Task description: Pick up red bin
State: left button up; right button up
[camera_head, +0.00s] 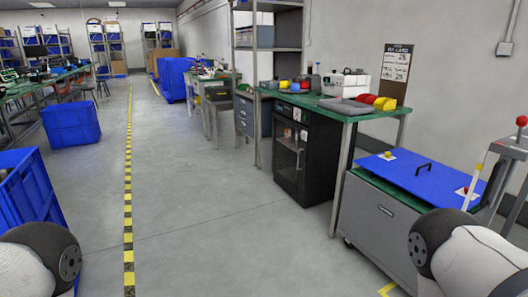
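Two small red objects that look like bins are on the green-topped workbench (345,107) at the right. One red bin (367,98) lies at the bench's right end, beside yellow pieces and a grey flat item. The other red object (284,84) is farther left on the bench, next to a yellow one. They are too small and far for me to tell their exact shape. Only rounded parts of my own arms show in the bottom corners. Neither gripper is in view, and nothing is seen touching the red objects.
A black cabinet (302,157) stands under the bench. A grey cart with a blue top (410,174) and a handle stands at the near right. Blue crates (70,124) line the left. The grey floor with a yellow-black stripe (128,190) is clear in the middle.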

aim_at(364, 98)
jog(key=i+j+z, duration=0.1)
jog(key=i+z, duration=0.15)
jog(key=i, duration=0.25)
jog(key=i+j+z, duration=0.2)
jog(key=i, duration=0.3)
jog(key=i+j+z, duration=0.25)
jog(key=i, duration=0.25)
jog(key=i+j+z, duration=0.25)
jog(key=i, duration=0.25)
jog(key=j, duration=0.1)
